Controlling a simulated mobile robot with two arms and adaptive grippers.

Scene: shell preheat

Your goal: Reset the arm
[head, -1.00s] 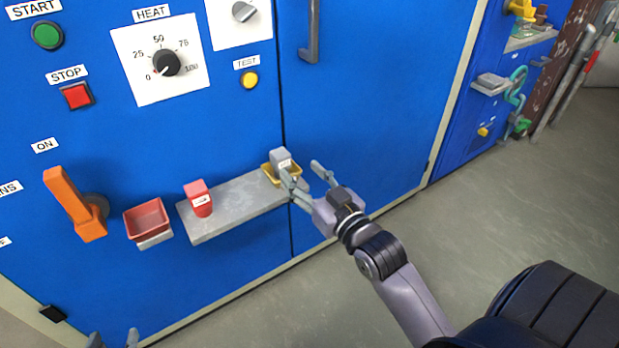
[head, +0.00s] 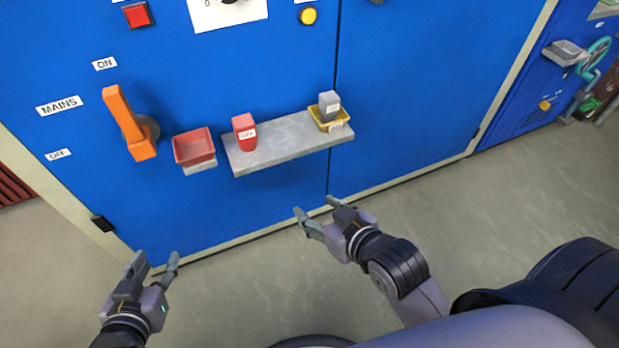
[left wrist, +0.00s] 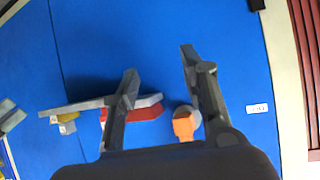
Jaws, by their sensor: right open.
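My right gripper (head: 316,207) is open and empty, in front of the blue cabinet's lower part and apart from the shelf. My left gripper (head: 155,264) is open and empty at the lower left, low in front of the cabinet; its spread fingers also show in the left wrist view (left wrist: 158,64). A grey block (head: 329,105) with a label stands in a yellow tray (head: 333,125) at the right end of the grey shelf (head: 285,146). A red labelled block (head: 244,134) stands at the shelf's left end.
An orange mains lever (head: 128,122) and an empty-looking red tray (head: 195,148) stick out from the cabinet left of the shelf. A second blue cabinet (head: 520,105) stands at right. The floor (head: 420,205) in front is clear.

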